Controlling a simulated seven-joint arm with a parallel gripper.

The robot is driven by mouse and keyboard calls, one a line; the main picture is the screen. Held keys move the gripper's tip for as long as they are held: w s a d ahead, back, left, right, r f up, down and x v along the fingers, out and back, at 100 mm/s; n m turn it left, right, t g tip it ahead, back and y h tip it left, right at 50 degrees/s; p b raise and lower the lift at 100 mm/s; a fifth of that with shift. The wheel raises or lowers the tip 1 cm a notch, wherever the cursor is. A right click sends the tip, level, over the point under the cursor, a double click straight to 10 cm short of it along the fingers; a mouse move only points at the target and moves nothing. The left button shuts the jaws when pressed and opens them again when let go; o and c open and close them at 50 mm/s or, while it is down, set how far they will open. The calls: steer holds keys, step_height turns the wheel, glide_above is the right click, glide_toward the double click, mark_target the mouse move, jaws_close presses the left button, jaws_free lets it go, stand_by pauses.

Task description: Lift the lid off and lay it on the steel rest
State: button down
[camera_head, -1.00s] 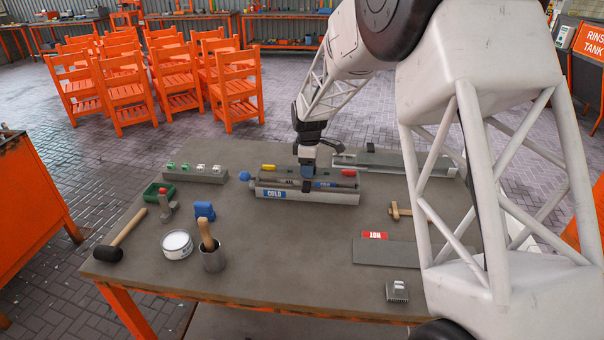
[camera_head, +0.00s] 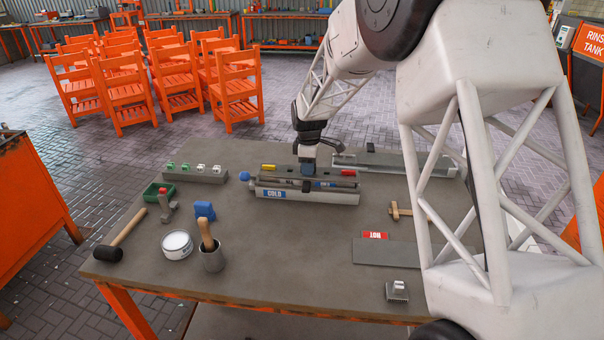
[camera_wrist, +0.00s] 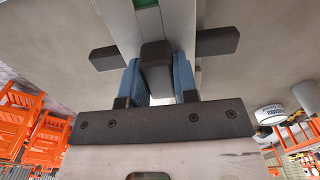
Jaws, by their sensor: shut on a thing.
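A long grey trough (camera_head: 312,197) with a blue COLD label lies near the middle of the table. A long narrow lid (camera_head: 275,181) shows along its top; whether a gap lies under it is too small to tell. My gripper (camera_head: 308,167) is over the middle of the trough. In the wrist view its blue fingers (camera_wrist: 158,82) are shut on the dark grip block (camera_wrist: 155,62) of the lid, which runs away as a grey strip. A long steel piece (camera_head: 400,165), perhaps the steel rest, lies behind to the right.
A flat grey plate (camera_head: 385,253) with a red HOT label lies front right. A wooden-handled tool (camera_head: 400,212) is beside it. The table's front middle is clear.

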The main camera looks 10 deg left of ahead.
steer(key=shift+r, duration=2.65)
steer(key=s+d+f, duration=0.1)
steer(key=s+d, duration=0.3)
steer(key=d, duration=0.5)
steer(key=s+d, duration=0.5)
steer(key=d, duration=0.4)
glide_above(416, 254)
step_height(416, 254, down, 3)
steer(key=shift+d, duration=0.1)
steer(key=shift+f, duration=0.1)
steer(key=shift+f, duration=3.35)
steer(key=shift+f, duration=0.5)
